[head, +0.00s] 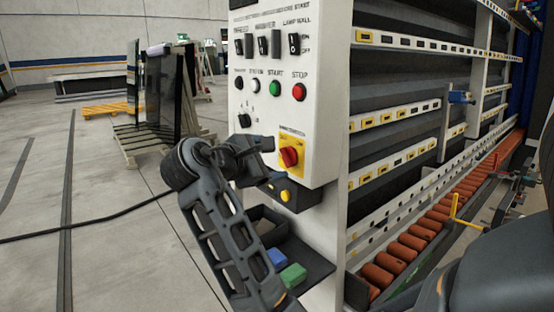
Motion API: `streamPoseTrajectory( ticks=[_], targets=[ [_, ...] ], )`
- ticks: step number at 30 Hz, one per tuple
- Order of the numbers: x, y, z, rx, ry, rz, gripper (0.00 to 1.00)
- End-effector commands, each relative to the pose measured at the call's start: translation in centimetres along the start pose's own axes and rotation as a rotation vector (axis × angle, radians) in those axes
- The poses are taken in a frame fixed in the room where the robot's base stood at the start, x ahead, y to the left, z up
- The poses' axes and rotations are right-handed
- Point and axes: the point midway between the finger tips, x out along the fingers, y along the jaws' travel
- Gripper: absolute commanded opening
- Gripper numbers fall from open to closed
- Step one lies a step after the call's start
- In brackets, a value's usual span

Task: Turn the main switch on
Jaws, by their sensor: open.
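The main switch (289,156) is a red rotary knob on a yellow plate, low on the white control panel (262,120) of the washer. The label above the knob is too small to read. My gripper (268,162) is to the left of the switch, close in front of the panel. Its jaws are open and empty, with one dark finger above the other, pointing right toward the knob. I see no clear contact with the knob. The dark wrist and arm cover the panel's lower left edge.
Above are black rocker switches (262,46), a green start button (274,90) and a red stop button (299,92). A dark box with a yellow button (286,196) sits just below. A tray (310,262) holds blue and green blocks. Orange rollers (411,242) run right.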

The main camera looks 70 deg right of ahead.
Motion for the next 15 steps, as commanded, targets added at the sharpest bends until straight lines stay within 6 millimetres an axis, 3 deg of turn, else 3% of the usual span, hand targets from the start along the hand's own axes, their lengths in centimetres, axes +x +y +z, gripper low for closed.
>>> streamPoseTrajectory(
  ticks=[6,15],
  targets=[
    [3.1,0.0,0.0,-0.001,-0.001,0.000,0.81],
    [4.4,0.0,-0.1,0.000,0.002,0.002,0.81]
  ],
)
